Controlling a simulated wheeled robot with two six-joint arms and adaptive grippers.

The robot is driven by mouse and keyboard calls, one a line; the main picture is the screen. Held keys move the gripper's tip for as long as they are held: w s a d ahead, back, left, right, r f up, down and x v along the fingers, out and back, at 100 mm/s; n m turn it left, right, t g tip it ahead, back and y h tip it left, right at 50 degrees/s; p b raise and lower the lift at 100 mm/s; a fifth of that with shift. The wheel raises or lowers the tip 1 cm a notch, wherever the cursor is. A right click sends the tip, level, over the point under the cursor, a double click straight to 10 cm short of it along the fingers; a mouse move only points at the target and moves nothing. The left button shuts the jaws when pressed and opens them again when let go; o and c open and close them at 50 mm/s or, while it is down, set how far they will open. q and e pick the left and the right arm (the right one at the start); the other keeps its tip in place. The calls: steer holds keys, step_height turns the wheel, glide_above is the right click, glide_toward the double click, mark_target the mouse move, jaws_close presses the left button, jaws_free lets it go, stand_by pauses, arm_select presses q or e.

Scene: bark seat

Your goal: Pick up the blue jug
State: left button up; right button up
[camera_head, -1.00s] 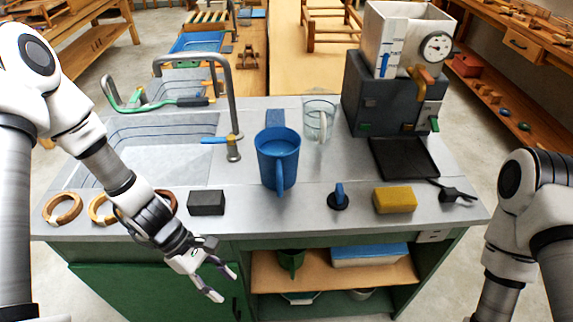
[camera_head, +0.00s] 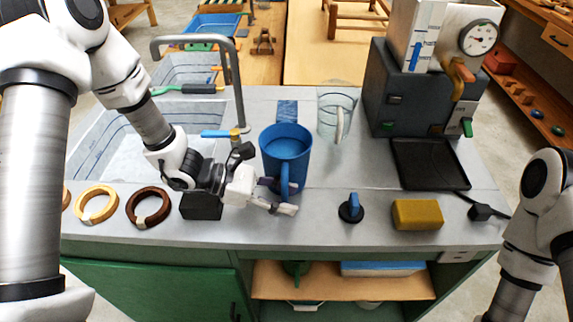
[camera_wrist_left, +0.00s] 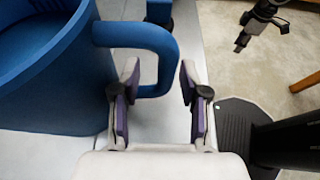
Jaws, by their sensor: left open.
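The blue jug (camera_head: 286,146) stands upright on the grey worktop (camera_head: 330,215), with its handle facing the front. In the left wrist view the jug (camera_wrist_left: 45,75) fills the left side, and its handle (camera_wrist_left: 160,42) reaches between the fingers. My left gripper (camera_head: 281,197) is at the jug's handle. In the left wrist view its two purple-padded fingers (camera_wrist_left: 157,110) are open, one on each side of the handle's outer part, with a gap visible. My right gripper is out of view; only part of my right arm shows at the right edge.
A clear glass jug (camera_head: 335,115) stands behind right of the blue jug. A black block (camera_head: 203,208) sits under my left wrist. A blue-handled black stopper (camera_head: 351,208) and a yellow sponge (camera_head: 417,214) lie to the right. A dark machine (camera_head: 410,95) stands at back right.

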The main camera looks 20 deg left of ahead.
mark_target(284, 178)
arm_select(q)
steer(key=shift+s+d+r, duration=0.15)
steer(key=shift+s, duration=0.15)
steer(key=shift+c, duration=1.3)
steer(key=shift+w, duration=0.1)
jaws_close()
step_height(284, 178, up, 10)
steer(key=shift+f, duration=0.1)
steer(key=shift+c, duration=2.2)
jaws_free()
jaws_close()
